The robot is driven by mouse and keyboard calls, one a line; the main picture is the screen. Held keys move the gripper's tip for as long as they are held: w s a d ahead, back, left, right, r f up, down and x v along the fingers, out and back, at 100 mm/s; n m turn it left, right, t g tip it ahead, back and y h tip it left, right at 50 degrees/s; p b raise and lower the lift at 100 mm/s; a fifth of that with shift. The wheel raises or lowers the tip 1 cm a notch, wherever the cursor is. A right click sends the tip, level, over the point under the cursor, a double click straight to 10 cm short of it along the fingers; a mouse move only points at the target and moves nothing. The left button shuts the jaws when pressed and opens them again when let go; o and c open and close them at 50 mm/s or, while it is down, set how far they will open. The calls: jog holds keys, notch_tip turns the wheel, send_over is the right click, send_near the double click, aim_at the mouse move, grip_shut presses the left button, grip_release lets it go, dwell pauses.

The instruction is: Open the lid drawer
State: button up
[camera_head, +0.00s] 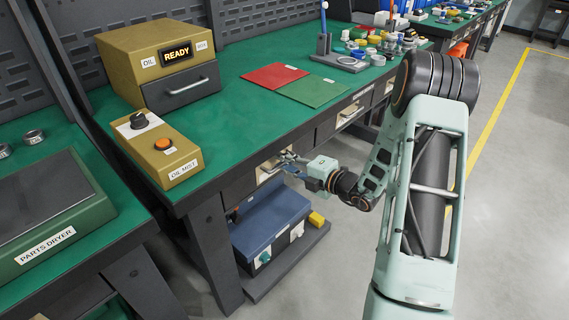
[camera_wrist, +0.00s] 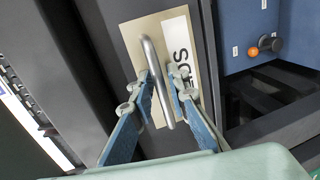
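In the head view the drawer (camera_head: 268,168) sits under the green bench top and looks shut. My gripper (camera_wrist: 161,84) is at the handle, one blue finger on each side of the bar. The fingers stand wider apart than the bar, so it looks open around it; contact is unclear. In the head view my gripper (camera_head: 290,160) is partly hidden.
Another beige-fronted drawer (camera_head: 350,112) lies further right along the bench. A blue case (camera_head: 268,222) stands on the low shelf under the bench, with a yellow block (camera_head: 317,219) beside it. The oil mist control box (camera_head: 160,150) is on the bench above. Grey floor (camera_head: 510,200) is clear at right.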

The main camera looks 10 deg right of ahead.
grip_shut()
jog(key=f+p+v, duration=0.2)
jog(key=p+v, duration=0.1)
jog(key=v, duration=0.8)
jog(key=f+p+v, duration=0.2)
jog(key=v, duration=0.9)
jog(key=s+f+p+v, duration=0.1)
jog(key=f+p+v, duration=0.2)
jog(key=v, duration=0.9)
jog(key=shift+s+d+p, duration=0.2)
jog(key=shift+d+p, duration=0.1)
jog(key=shift+d, duration=0.2)
grip_release()
